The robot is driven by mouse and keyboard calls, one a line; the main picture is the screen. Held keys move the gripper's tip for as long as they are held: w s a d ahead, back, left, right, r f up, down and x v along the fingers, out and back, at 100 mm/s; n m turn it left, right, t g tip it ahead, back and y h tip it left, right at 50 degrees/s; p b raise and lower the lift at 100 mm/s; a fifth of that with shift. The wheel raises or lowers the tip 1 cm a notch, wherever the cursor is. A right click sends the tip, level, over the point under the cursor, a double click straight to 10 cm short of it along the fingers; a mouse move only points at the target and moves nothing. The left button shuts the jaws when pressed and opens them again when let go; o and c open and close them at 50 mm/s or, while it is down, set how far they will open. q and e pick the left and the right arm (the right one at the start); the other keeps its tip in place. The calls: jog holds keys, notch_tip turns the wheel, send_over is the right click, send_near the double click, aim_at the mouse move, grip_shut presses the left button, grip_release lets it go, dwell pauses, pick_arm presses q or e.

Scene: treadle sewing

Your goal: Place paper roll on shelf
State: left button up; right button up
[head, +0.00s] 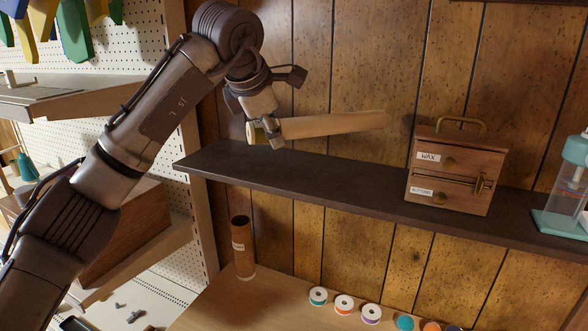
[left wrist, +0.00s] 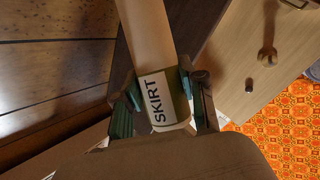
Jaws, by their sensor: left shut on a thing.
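A tan paper roll (head: 335,124) with a label end reading SKIRT is in my left gripper. In the head view my left gripper (head: 272,133) is shut on the roll's left end, and the roll points right, roughly level, over the left part of the dark shelf (head: 330,170). In the left wrist view the fingers (left wrist: 163,97) sit on both sides of the label, and the roll (left wrist: 146,35) runs away from me along the shelf. Whether the roll touches the shelf cannot be told. My right gripper is not in view.
A wooden drawer box (head: 457,160) labelled WAX stands on the shelf to the right, with a clear teal-lidded jar (head: 563,185) beyond it. Shelf between roll and box is bare. Below, a brown tube (head: 243,250) and several thread spools (head: 344,304) stand on a table.

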pick_arm(q)
jog(key=w+a+f+p, duration=0.1)
jog(key=a+f+p, duration=0.15)
jog(key=a, duration=0.35)
jog(key=p, duration=0.1)
send_over(232, 179)
jog(key=s, duration=0.2)
notch_tip(232, 179, down, 4)
jog(key=f, duration=0.1)
jog(key=f+p, duration=0.1)
jog(key=f, duration=0.1)
jog(key=shift+s+a+f+p, duration=0.15)
jog(key=shift+a+f+p, duration=0.2)
jog(key=shift+p, duration=0.05)
jog(key=shift+f, duration=0.25)
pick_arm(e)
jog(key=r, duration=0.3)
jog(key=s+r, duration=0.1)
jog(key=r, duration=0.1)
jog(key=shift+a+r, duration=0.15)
pick_arm(q)
jog(key=shift+f, duration=0.15)
jog(key=o, duration=1.1)
jog(key=shift+o, duration=0.2)
